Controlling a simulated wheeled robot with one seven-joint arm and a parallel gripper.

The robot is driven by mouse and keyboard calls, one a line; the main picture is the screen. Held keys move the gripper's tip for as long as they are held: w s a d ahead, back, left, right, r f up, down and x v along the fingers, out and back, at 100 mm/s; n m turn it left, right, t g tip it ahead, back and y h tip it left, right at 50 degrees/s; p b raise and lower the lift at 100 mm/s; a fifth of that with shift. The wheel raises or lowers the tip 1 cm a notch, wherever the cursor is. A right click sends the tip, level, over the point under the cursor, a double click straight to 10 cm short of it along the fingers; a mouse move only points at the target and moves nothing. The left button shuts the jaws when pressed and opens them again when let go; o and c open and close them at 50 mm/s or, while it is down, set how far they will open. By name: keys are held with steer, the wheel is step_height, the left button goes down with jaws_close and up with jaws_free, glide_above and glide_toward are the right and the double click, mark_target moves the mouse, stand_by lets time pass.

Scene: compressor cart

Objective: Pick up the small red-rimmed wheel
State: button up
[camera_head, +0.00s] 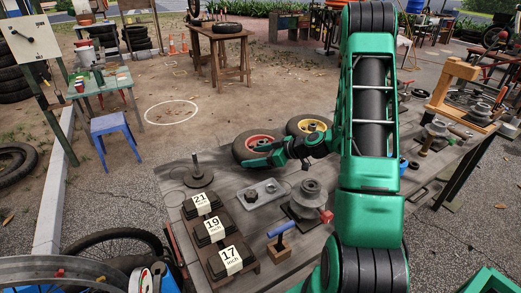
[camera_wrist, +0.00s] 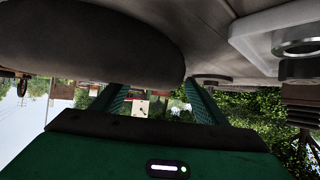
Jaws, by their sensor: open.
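The small red-rimmed wheel (camera_head: 258,139) lies flat on the grey wooden table, with a black tyre around its red rim. My green gripper (camera_head: 262,156) is at the wheel's near right side, low over the table, and covers part of it. In the wrist view a dark rounded tyre (camera_wrist: 90,45) fills the upper left, close to the camera. My open gripper (camera_wrist: 155,95) shows both fingers there, with no object visibly clamped. I cannot tell whether the fingers touch the tyre.
A yellow-rimmed wheel (camera_head: 308,126) lies just right of the red one. A metal plate (camera_head: 265,192), a stepped grey pulley (camera_head: 309,198) and a blue-handled tool (camera_head: 281,232) stand nearer. Number blocks (camera_head: 214,229) and an upright post (camera_head: 197,170) are at left.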

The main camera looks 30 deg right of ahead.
jaws_close()
steer(key=shift+r, duration=0.1)
